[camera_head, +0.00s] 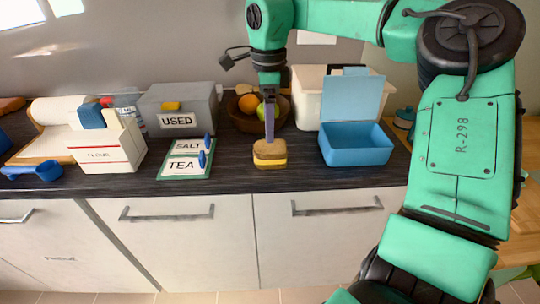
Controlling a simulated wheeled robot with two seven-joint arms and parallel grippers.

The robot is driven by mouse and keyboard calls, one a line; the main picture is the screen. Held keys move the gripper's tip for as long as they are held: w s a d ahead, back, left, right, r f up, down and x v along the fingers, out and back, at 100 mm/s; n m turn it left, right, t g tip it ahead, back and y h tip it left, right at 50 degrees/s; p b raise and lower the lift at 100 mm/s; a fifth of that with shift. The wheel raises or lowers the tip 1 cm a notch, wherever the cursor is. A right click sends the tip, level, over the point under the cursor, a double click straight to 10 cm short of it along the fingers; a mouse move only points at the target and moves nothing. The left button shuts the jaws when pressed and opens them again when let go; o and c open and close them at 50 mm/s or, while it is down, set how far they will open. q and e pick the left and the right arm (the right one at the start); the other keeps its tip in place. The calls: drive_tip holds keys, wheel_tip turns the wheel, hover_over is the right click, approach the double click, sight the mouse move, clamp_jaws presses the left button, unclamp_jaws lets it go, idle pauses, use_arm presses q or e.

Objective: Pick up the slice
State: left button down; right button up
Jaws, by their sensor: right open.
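The slice (270,153), a small block with a brown top and a yellow lower layer, lies near the front edge of the dark counter. My right gripper (269,136) points straight down over it, open, with its fingers seen edge-on. The fingertips are at or just above the back part of the slice. Whether they touch it cannot be told. My left gripper is not in view.
A blue open-lidded box (356,152) stands right of the slice. A fruit bowl (240,118) is behind my gripper. SALT and TEA signs (184,166), a grey USED bin (178,105) and a white carton (106,146) stand left.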

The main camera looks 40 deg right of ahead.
sight(270, 146)
wheel_tip(270, 146, down, 4)
drive_tip(key=f, duration=0.1)
drive_tip(key=f+p, duration=0.1)
drive_tip(key=f, duration=0.3)
drive_tip(key=shift+d+f, duration=0.2)
drive_tip(key=shift+d, duration=0.1)
drive_tip(key=shift+w+f, duration=0.1)
drive_tip(key=shift+f, duration=0.2)
drive_tip(key=c, duration=1.1)
drive_tip(key=shift+w+r, duration=0.1)
drive_tip(key=shift+r, duration=0.5)
drive_tip(key=shift+c, duration=0.2)
use_arm(q)
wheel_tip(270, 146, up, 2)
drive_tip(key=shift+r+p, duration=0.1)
drive_tip(key=shift+p, duration=0.45)
use_arm(e)
wheel_tip(270, 146, up, 19)
